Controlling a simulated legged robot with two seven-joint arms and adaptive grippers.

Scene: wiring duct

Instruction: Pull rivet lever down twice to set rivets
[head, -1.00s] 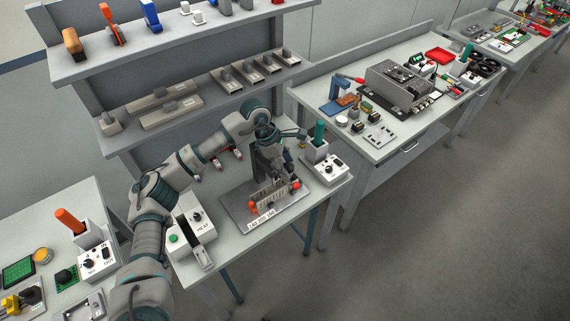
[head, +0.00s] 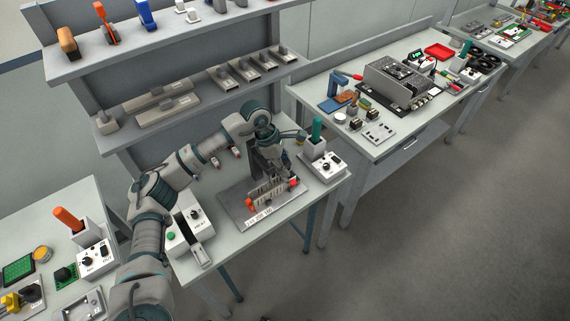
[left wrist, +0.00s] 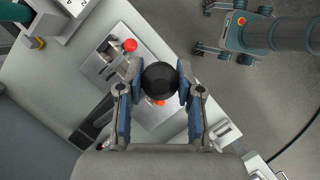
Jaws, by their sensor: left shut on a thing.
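My left gripper (head: 277,170) is over the rivet fixture, whose grey base plate (head: 236,207) lies on the middle bench. In the left wrist view its two fingers (left wrist: 160,82) are shut on the black round lever knob (left wrist: 160,78). The knob hides most of what lies below it. A dark upright post (head: 256,161) stands at the back of the fixture. My right gripper (left wrist: 205,29) shows at the top right of the left wrist view, open and empty, off the bench.
A white heat box (head: 185,222) with a green button stands left of the fixture. A white control box (head: 325,166) with a green-handled tool stands to the right. Shelves (head: 165,65) rise behind.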

